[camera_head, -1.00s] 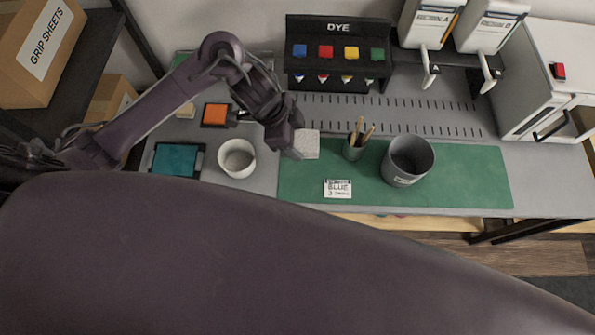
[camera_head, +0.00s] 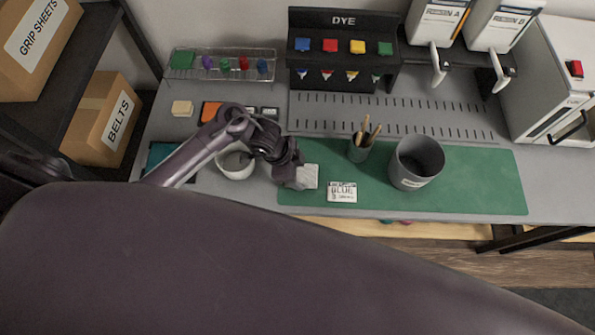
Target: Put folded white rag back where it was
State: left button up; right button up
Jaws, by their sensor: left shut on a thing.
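The folded white rag (camera_head: 309,176) is a small pale square. My left gripper (camera_head: 297,178) is shut on it, over the left end of the green mat (camera_head: 460,180). Whether the rag touches the mat cannot be told. The rag is left of the card marked BLUE (camera_head: 342,192) and right of the white bowl (camera_head: 232,167), which my left arm partly covers. My right gripper does not show.
A grey bucket (camera_head: 416,163) and a cup of sticks (camera_head: 360,148) stand on the mat. Behind are the dye rack (camera_head: 343,20), a tray of coloured pieces (camera_head: 222,64) and a slotted grey surface (camera_head: 440,118). The mat's right part is clear.

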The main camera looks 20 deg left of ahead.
pick_arm(q)
jog(key=shift+f, duration=0.25)
jog(key=shift+f, duration=0.15)
jog(key=o, duration=0.9)
jog(key=shift+a+r, duration=0.1)
jog(key=shift+r, duration=0.4)
jog(key=p+v, duration=0.1)
jog(key=v, duration=1)
jog(key=shift+a+r+p, duration=0.15)
jog(key=shift+p, duration=0.2)
